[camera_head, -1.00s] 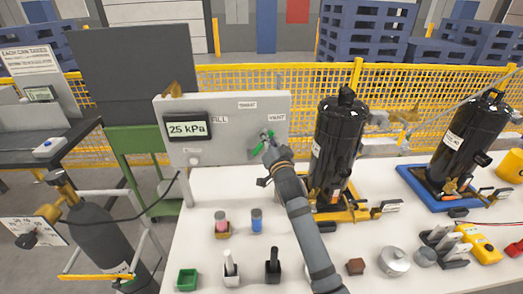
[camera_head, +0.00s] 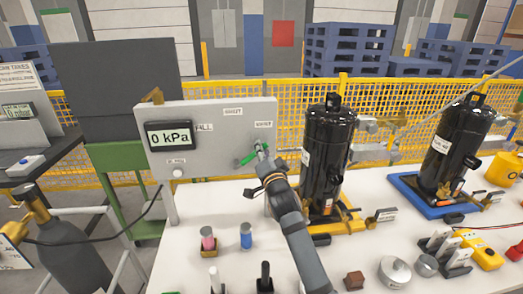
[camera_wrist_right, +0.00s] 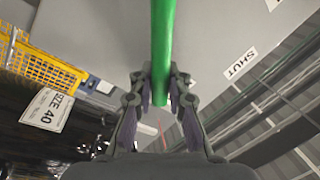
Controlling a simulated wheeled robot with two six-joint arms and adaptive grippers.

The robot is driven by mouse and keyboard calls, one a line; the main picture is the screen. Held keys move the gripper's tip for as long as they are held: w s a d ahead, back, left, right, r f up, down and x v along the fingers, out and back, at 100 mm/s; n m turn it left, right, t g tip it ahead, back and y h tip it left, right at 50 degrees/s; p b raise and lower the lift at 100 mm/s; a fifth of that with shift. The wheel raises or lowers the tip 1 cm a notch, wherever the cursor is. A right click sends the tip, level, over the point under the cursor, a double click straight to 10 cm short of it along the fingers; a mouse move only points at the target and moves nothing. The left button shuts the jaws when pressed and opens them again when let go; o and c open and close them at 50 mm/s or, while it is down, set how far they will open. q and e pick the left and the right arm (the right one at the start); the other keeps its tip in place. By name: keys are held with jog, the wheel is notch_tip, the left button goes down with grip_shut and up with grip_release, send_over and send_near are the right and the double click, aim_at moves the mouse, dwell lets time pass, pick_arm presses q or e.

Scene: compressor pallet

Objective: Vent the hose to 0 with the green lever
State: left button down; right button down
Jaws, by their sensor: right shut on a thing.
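The grey panel (camera_head: 215,170) stands upright at the back left of the white table. Its display (camera_head: 170,135) reads 0 kPa. The green lever (camera_head: 246,159) is on the panel's right part, below the SHUT and VENT labels, and slants down to the left from its pivot. My right gripper (camera_head: 260,153) is at the lever. In the right wrist view the fingers (camera_wrist_right: 161,85) are shut around the green lever (camera_wrist_right: 162,40), one on each side. The gripper partly hides the lever in the head view. My left gripper is not in view.
A black compressor (camera_head: 325,155) on a yellow base stands close to the right of my right arm. Another compressor (camera_head: 455,140) stands on a blue base farther right. A grey gas cylinder (camera_head: 65,245) stands left of the table.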

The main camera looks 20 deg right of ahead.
jog(key=c, duration=1.3)
grip_release()
jog(key=shift+a+f, duration=0.1)
jog(key=shift+a, duration=0.05)
jog(key=shift+s, duration=0.1)
jog(key=v, duration=1.1)
jog(key=shift+s, duration=0.4)
jog(key=shift+f, duration=0.1)
